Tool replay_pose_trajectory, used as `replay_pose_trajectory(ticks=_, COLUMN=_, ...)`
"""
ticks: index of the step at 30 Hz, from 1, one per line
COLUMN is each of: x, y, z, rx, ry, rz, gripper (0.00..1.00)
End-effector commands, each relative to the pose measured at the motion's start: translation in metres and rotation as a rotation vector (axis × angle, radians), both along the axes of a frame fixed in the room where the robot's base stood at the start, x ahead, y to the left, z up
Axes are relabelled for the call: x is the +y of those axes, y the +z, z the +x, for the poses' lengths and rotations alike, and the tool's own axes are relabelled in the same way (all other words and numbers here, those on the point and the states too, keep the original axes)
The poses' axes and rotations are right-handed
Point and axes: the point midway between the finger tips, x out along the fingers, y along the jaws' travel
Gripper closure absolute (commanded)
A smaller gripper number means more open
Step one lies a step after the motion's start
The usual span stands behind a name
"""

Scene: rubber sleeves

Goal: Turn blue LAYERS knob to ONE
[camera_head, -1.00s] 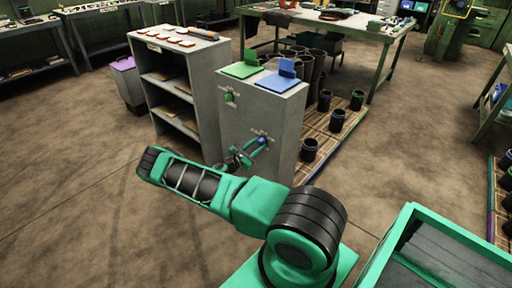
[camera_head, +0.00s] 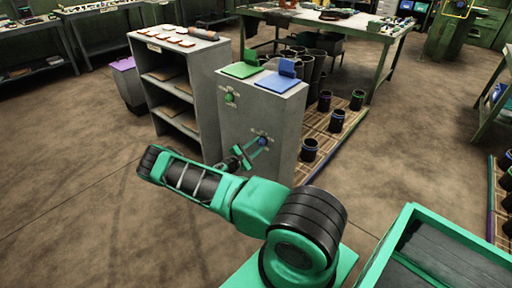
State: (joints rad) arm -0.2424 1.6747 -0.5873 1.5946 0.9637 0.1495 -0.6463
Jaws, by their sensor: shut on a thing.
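The blue knob (camera_head: 262,141) sits on the front face of the grey cabinet (camera_head: 284,171), low and to the right. My green gripper (camera_head: 258,143) reaches it from the lower left, and its jaws are shut on the knob. A pale label plate lies around the knob, but its lettering and the knob's pointer are too small to read. A green knob (camera_head: 229,98) is higher on the same face, to the left. On the cabinet top are a green panel (camera_head: 241,70) and a blue panel (camera_head: 278,84).
A grey shelf unit (camera_head: 170,50) stands left of the cabinet. A slatted pallet (camera_head: 336,139) with several black sleeves lies to the right. A worktable (camera_head: 378,34) stands behind. The floor in front is open at left.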

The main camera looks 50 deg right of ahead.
Motion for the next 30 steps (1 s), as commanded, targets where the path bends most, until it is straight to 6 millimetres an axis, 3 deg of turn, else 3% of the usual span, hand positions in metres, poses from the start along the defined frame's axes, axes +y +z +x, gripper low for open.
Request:
replay_pose_trajectory(ticks=6, x=-0.002, y=0.001, z=0.001, rx=-0.001, ry=0.001, rz=-0.001, gripper=0.91)
replay_pose_trajectory(ticks=7, x=-0.002, y=0.001, z=0.001, rx=-0.001, ry=0.001, rz=-0.001, gripper=0.64)
replay_pose_trajectory(ticks=9, x=-0.002, y=0.001, z=0.001, rx=-0.001, ry=0.001, rz=-0.001, gripper=0.5)
replay_pose_trajectory(ticks=20, x=0.003, y=0.0, z=0.0, rx=0.001, ry=0.001, rz=-0.001, gripper=0.5)
replay_pose_trajectory(ticks=30, x=0.058, y=0.0, z=-0.003, rx=0.001, ry=0.004, rz=0.0, gripper=0.5)
